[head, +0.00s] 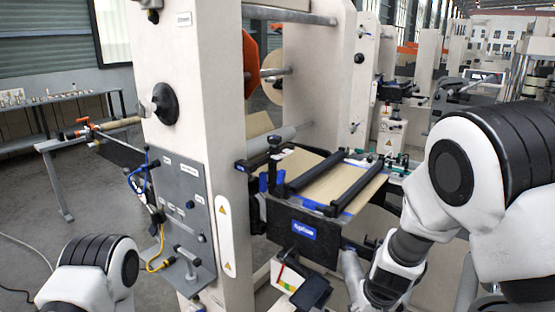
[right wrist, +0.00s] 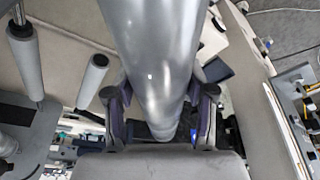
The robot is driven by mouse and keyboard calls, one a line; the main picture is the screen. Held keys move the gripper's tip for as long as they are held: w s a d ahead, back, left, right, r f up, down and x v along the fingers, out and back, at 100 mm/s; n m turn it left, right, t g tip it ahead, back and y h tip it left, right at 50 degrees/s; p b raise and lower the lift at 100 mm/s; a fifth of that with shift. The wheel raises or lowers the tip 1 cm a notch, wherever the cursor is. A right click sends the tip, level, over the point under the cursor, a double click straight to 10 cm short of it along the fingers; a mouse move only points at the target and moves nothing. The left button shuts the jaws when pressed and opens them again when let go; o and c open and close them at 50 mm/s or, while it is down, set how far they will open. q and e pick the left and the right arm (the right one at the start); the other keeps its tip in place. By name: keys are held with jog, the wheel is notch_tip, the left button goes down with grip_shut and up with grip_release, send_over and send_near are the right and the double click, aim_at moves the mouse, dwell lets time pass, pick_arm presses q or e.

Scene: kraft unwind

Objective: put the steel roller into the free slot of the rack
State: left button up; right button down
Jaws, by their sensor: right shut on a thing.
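The steel roller (right wrist: 150,45) is a smooth, shiny grey cylinder that fills the upper middle of the right wrist view. My right gripper (right wrist: 160,108) is shut on it, with one dark finger on each side. In the head view a short grey cylinder beside my right wrist, probably this roller (head: 352,274), shows low in the picture, partly cut off. Two slimmer grey rollers (right wrist: 92,80) stand at the left of the right wrist view near a dark grey plate (right wrist: 22,125); I cannot tell whether this is the rack. No free slot is clearly visible. My left gripper is outside the picture.
The machine's cream upright (head: 190,80) and grey control panel (head: 185,205) stand left of centre. A table with brown web and two black bars (head: 310,170) lies ahead of my right arm. A bench (head: 60,105) is at far left. Open floor lies between.

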jog(key=shift+w+r+p, duration=0.1)
jog(key=shift+r+p, duration=0.65)
jog(key=shift+r, duration=0.35)
jog(key=shift+r+p, duration=1.95)
jog(key=shift+r, duration=0.35)
